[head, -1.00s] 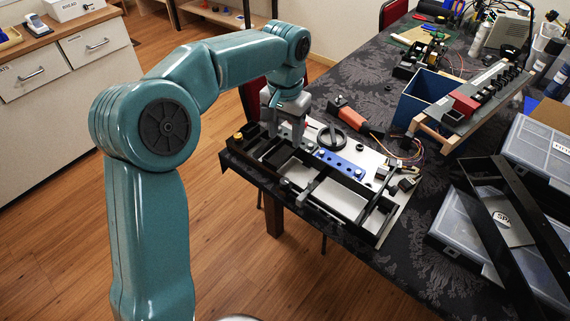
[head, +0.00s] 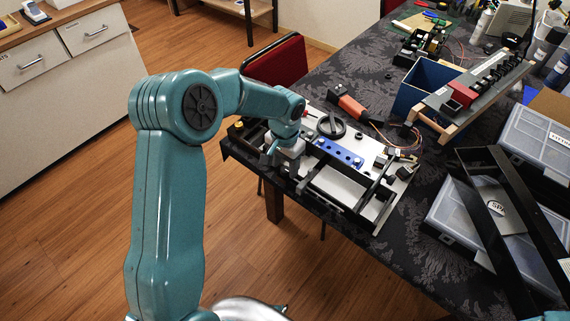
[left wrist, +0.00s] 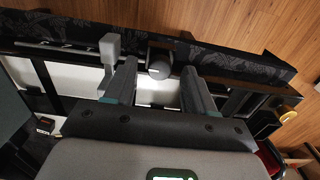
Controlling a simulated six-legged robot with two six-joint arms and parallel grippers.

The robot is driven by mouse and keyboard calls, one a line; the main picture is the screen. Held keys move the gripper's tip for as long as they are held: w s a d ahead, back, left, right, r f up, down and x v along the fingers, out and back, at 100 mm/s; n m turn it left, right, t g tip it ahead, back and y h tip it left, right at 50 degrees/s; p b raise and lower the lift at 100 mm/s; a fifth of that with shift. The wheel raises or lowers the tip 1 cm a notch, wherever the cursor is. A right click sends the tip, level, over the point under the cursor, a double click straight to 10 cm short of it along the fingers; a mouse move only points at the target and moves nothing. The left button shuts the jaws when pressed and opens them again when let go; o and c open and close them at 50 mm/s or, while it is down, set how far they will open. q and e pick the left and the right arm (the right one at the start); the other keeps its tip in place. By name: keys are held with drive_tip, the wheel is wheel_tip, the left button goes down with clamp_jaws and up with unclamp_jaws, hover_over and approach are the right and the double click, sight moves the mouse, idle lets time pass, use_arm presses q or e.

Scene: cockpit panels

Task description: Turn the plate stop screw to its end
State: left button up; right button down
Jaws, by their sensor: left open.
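A cockpit panel (head: 338,190) with a pale plate and black rails lies at the table's near left corner. In the left wrist view, a round grey knob (left wrist: 160,67), which looks like the plate stop screw, sits at the panel's edge on a dark block. My left gripper (left wrist: 157,88) is open, its two fingers apart on either side of the knob's line; I cannot tell whether they touch it. My right gripper is out of view.
In the left wrist view a grey lever (left wrist: 110,50) stands close to one finger. Behind are an orange-handled tool (head: 351,107) and a blue bin (head: 424,88).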

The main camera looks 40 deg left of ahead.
use_arm(q)
drive_tip(key=shift+f, duration=0.3)
clamp_jaws()
